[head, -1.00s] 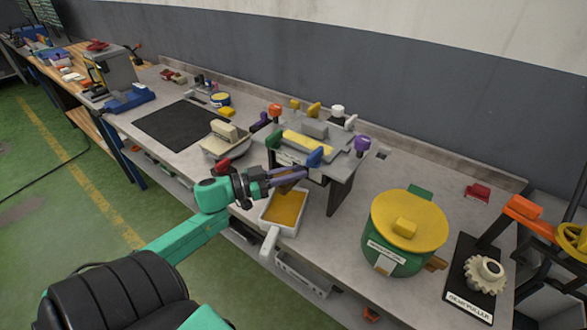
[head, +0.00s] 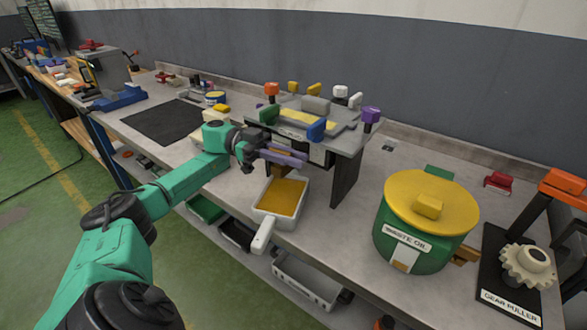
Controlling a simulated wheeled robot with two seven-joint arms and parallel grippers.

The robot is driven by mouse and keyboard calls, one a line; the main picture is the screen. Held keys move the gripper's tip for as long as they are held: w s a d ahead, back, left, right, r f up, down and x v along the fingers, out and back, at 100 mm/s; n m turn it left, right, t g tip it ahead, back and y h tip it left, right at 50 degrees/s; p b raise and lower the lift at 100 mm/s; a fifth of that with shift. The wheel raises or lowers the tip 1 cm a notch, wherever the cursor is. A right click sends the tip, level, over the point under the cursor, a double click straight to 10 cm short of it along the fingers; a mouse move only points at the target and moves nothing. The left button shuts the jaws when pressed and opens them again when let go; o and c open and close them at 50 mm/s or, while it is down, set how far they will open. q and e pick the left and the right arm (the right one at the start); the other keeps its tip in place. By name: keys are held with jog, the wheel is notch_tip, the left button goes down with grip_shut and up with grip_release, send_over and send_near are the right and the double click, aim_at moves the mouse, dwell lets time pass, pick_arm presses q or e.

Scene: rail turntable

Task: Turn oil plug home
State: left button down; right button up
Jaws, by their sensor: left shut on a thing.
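My left gripper (head: 288,157) reaches in from the left under the front of the raised grey unit (head: 345,140). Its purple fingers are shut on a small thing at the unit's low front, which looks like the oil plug. The fingers hide most of it, so its seating and angle cannot be told. A brown piece shows just by the fingers, too small to make out. A white pan (head: 262,232) with amber liquid and a handle stands below the gripper on the bench. My right gripper is not in view.
Coloured knobs, such as a purple one (head: 371,115) and a blue one (head: 316,130), rise around the unit. A green waste oil drum (head: 400,245) with a yellow lid stands to the right, then a gear puller (head: 528,265). A black mat (head: 165,122) lies to the left.

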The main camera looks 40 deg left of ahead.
pick_arm(q)
jog(key=shift+s+m+g, duration=0.1)
jog(key=shift+m+g, duration=0.4)
jog(key=shift+g, duration=0.3)
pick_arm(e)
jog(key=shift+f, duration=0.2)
pick_arm(q)
jog(key=shift+g, duration=0.3)
jog(key=c, duration=0.8)
grip_release()
jog(key=shift+c, duration=0.2)
